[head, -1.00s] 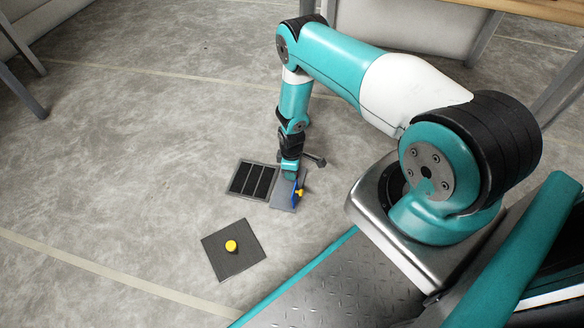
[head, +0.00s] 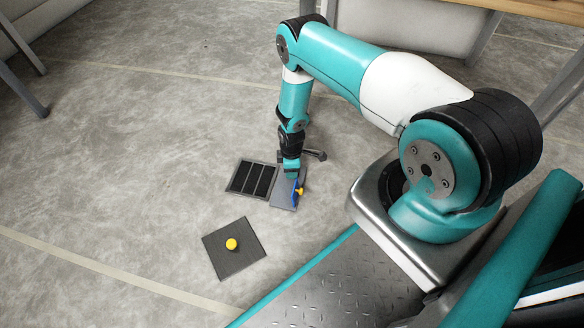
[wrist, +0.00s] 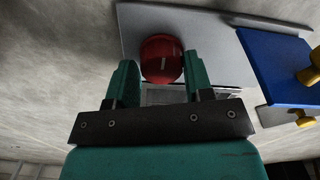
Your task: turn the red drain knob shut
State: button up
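The red drain knob (wrist: 161,58) is round with a pale line on its face. In the wrist view it stands against a grey plate (wrist: 205,35). My gripper (wrist: 161,74) has its teal fingers on either side of the knob. In the head view my gripper (head: 291,172) points down at the grey plate (head: 282,190), and the knob is hidden there.
A blue panel (wrist: 283,68) with yellow knobs stands close beside the grey plate. A dark slotted grate (head: 251,179) lies to its left. A dark square plate (head: 232,262) with a yellow knob (head: 231,244) lies nearer. Open floor is at the left.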

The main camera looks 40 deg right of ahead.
jog(key=shift+o, duration=1.3)
notch_tip(320, 180, up, 18)
jog(key=p, duration=0.8)
jog(key=shift+f+p, duration=0.25)
jog(key=shift+p, duration=0.1)
